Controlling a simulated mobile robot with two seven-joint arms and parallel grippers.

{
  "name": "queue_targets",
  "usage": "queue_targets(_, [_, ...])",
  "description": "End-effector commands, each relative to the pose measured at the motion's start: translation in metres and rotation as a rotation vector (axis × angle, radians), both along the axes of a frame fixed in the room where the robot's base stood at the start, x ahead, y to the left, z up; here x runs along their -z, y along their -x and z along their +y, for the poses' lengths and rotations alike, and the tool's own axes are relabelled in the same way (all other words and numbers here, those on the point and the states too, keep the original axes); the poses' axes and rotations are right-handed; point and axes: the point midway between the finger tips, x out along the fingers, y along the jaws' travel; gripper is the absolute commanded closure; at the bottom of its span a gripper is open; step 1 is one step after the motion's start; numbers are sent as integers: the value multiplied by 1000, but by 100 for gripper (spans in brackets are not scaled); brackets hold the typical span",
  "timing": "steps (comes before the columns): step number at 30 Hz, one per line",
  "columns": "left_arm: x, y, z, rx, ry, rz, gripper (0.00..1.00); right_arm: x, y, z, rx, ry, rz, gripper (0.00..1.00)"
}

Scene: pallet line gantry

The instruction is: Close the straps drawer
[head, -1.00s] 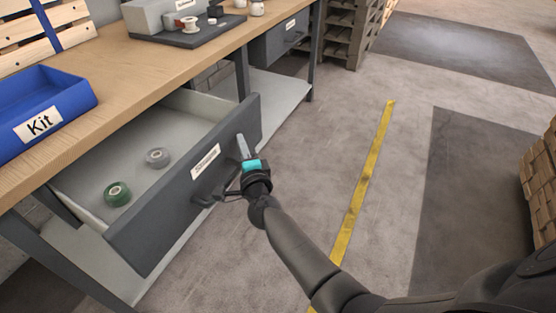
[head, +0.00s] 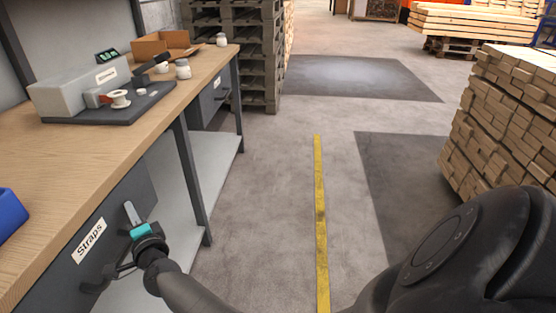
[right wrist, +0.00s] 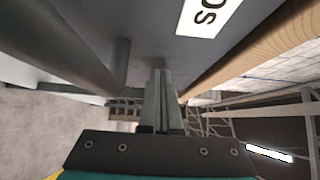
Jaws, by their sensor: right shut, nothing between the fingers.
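The straps drawer (head: 62,274) is a dark grey front with a white "Straps" label (head: 90,240), under the bench top at the lower left of the head view. No open interior shows, and its front sits close under the bench edge. Its dark handle (head: 98,283) is below the label. My right gripper (head: 130,213) is shut and empty, with its fingers at the drawer front, right of the label. In the right wrist view the shut fingers (right wrist: 160,82) lie along the grey front (right wrist: 150,25); whether they touch it I cannot tell. My left gripper is out of view.
The wooden bench top (head: 50,165) carries a grey device (head: 85,90), a spool (head: 119,98) and jars. Another drawer (head: 210,98) is farther along. A timber stack (head: 505,120) stands right. The floor by the yellow line (head: 320,215) is clear.

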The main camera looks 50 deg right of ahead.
Motion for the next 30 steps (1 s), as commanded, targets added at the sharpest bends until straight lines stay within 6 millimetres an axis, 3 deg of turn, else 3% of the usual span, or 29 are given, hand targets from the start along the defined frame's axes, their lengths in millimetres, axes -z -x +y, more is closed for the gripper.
queue_targets(30, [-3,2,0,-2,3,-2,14,-3,-3,4,-7,-2,-4,100])
